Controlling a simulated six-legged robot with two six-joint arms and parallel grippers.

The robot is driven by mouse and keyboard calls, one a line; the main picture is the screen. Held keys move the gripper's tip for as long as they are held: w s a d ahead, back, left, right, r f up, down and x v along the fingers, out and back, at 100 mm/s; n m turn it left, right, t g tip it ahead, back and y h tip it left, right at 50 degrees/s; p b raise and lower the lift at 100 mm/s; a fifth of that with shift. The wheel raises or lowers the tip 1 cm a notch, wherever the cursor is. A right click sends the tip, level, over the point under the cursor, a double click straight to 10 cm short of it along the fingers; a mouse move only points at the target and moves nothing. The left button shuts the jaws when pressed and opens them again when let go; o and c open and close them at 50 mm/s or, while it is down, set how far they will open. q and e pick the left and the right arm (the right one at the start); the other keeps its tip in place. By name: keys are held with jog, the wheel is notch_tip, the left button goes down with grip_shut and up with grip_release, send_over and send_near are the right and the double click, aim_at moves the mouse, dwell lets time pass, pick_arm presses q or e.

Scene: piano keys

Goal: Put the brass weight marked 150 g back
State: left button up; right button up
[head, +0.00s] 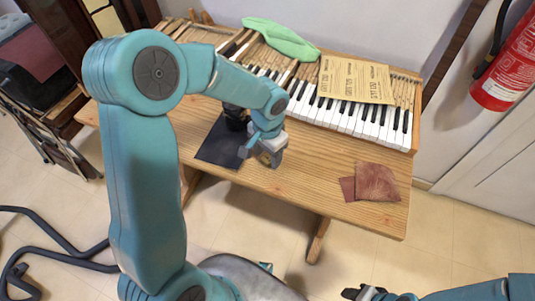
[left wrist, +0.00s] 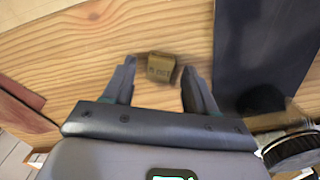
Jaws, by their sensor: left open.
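A small brass block (left wrist: 161,67), a weight by its look, is on the bare wooden table in the left wrist view. Dark marks show on its face, too blurred to read. My left gripper (left wrist: 158,77) is open, with one finger on each side of the block and a gap to each. In the head view my left gripper (head: 261,156) is low over the table, just right of the dark mat, and mostly hides the block. My right gripper (head: 362,294) is at the bottom edge, away from the table; its jaws are not clear.
The dark mat (head: 215,152) lies beside the left gripper. A piano keyboard (head: 345,117) runs along the back, with paper sheets (head: 355,80) and a green cloth (head: 280,38) on it. Brown leather pieces (head: 377,182) lie at the right. The table between (head: 320,165) is clear.

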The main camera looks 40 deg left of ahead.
aim_at(267, 159)
pick_arm(q)
notch_tip(267, 159, up, 11)
jog(key=shift+r+p, duration=0.15)
jog(key=shift+p, duration=0.3)
jog(key=shift+s, duration=0.2)
